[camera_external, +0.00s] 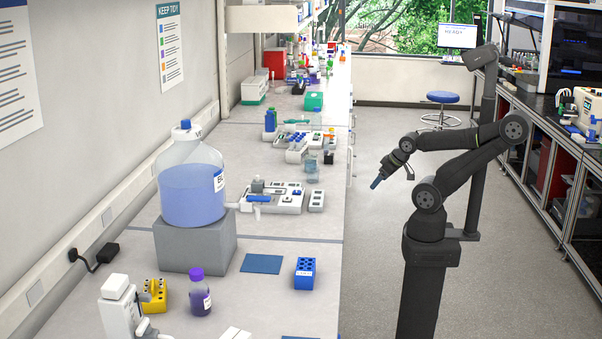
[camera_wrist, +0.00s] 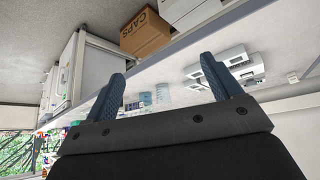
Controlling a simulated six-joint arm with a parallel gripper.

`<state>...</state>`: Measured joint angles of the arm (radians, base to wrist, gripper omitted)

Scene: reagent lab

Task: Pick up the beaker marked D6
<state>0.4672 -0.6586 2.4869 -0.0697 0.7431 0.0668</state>
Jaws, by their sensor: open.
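A clear bluish beaker (camera_external: 312,170) stands on the left bench, towards its right edge, in the external view. Small clear glassware (camera_wrist: 162,93) also shows between my fingers in the wrist view. I cannot read any mark, so I cannot tell which piece is D6. My gripper (camera_external: 377,182) hangs over the aisle to the right of the bench, apart from the glassware. In the wrist view my gripper (camera_wrist: 162,72) has its two blue fingers wide apart with nothing between them.
A large blue-filled bottle (camera_external: 192,190) sits on a grey block on the bench. A white tray with instruments (camera_external: 288,205) and a dark block (camera_external: 328,157) are near the beaker. A blue tube rack (camera_external: 305,273) stands nearer. A blue stool (camera_external: 442,97) is in the aisle.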

